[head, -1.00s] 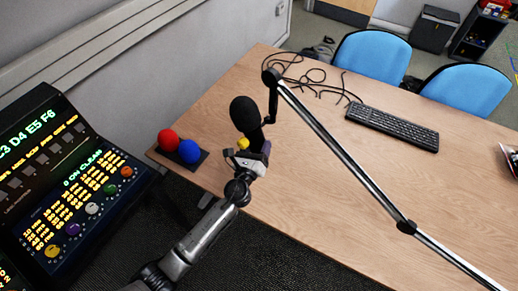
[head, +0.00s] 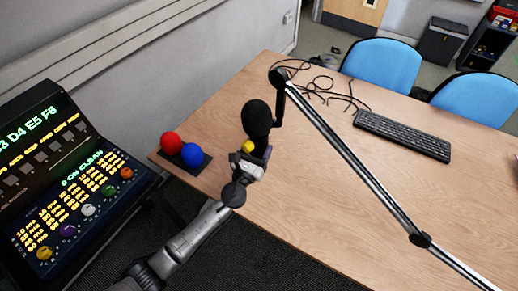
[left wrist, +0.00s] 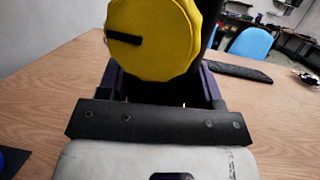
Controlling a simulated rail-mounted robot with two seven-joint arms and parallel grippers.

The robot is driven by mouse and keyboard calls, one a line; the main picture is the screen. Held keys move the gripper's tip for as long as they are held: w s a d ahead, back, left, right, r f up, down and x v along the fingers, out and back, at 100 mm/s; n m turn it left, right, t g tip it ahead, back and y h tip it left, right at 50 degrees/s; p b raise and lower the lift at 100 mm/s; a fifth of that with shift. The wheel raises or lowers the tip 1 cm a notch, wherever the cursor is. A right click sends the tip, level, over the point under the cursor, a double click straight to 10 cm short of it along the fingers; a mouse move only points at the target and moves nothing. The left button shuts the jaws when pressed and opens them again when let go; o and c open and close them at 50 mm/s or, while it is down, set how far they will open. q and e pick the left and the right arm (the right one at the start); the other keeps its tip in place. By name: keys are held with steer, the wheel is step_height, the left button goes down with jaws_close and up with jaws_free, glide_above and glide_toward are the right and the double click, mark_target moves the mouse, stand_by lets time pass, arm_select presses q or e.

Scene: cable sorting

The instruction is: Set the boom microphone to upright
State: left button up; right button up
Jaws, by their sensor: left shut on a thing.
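The boom microphone has a black foam head (head: 257,118) at the end of a long jointed boom arm (head: 350,160) over the table. The head looks upright or nearly so, with its foam end up. A yellow knob (head: 248,146) sits low on the microphone and fills the top of the left wrist view (left wrist: 153,38). My left gripper (head: 253,158) is at the microphone's lower part, just below the knob, and is shut on it. The exact contact is hidden behind the gripper body and the knob. My right gripper does not show.
A red ball (head: 171,143) and a blue ball (head: 192,155) sit on a dark base at the table's left corner. A keyboard (head: 402,135) and loose black cables (head: 320,85) lie further back. A control console (head: 70,190) stands at left. The near middle of the table (head: 300,210) is clear.

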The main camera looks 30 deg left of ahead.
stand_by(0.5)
arm_select(q)
steer(key=o, duration=1.3)
steer(key=shift+b+v, duration=0.5)
steer(key=shift+v, duration=6.4)
steer(key=shift+a, duration=0.1)
